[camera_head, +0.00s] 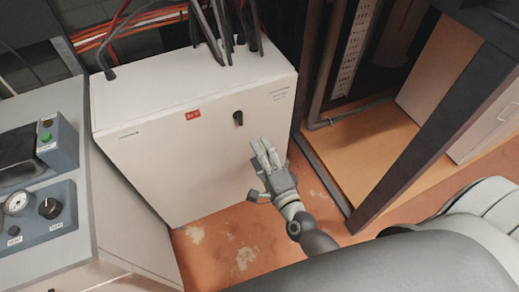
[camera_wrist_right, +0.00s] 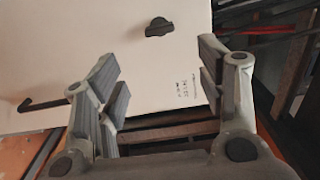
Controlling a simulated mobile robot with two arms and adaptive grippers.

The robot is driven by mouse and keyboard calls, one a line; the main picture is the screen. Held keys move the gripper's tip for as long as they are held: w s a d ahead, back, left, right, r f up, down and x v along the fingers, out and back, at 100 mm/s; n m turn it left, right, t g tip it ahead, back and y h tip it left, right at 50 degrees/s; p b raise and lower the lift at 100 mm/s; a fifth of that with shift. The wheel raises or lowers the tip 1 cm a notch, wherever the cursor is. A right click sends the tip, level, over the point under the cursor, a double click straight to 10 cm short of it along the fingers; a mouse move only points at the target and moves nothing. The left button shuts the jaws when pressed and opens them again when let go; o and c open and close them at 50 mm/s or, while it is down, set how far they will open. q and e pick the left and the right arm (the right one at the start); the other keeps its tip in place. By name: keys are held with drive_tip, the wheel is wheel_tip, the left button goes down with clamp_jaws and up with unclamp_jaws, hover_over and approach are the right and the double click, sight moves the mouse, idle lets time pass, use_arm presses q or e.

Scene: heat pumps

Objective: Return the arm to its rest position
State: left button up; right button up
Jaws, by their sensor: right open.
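My right gripper (camera_head: 264,155) is in front of the lower right part of a white cabinet (camera_head: 170,155) in the head view. In the right wrist view its two fingers stand wide apart, and the space between them (camera_wrist_right: 165,95) is empty. The cabinet has a black rotary knob (camera_head: 238,118), which also shows in the right wrist view (camera_wrist_right: 158,27), beyond the fingertips. The gripper appears apart from the knob. A red label (camera_head: 193,114) is left of the knob. My left gripper is not in view.
A grey control panel (camera_head: 45,215) with a gauge, a knob and a green button stands at the left. Black cables (camera_head: 222,25) enter the cabinet's top. A dark metal post (camera_head: 430,135) stands at the right. Reddish floor (camera_head: 240,255) is bare below the gripper.

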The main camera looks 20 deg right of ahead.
idle(0.3)
drive_tip(key=s+f+n+g+y+p, duration=0.1)
drive_tip(key=s+f+n+g, duration=0.4)
drive_tip(key=f, duration=0.9)
drive_tip(key=s+f+n+g+p, duration=0.1)
drive_tip(key=s+f+n+g, duration=0.45)
drive_tip(key=f, duration=0.95)
drive_tip(key=s+d+f+n+g, duration=0.1)
drive_tip(key=s+f+n+g, duration=0.1)
drive_tip(key=s, duration=0.7)
drive_tip(key=s+d+f+n+g+h, duration=0.1)
drive_tip(key=s+d+f+n+g, duration=0.1)
drive_tip(key=s+f+n, duration=0.2)
drive_tip(key=s+d+f+n+g, duration=0.2)
drive_tip(key=s+f, duration=0.6)
drive_tip(key=s, duration=0.7)
drive_tip(key=shift+d+n+h+p, duration=0.2)
drive_tip(key=shift+n+h+p, duration=0.15)
drive_tip(key=shift+n, duration=0.5)
drive_tip(key=shift+g, duration=0.25)
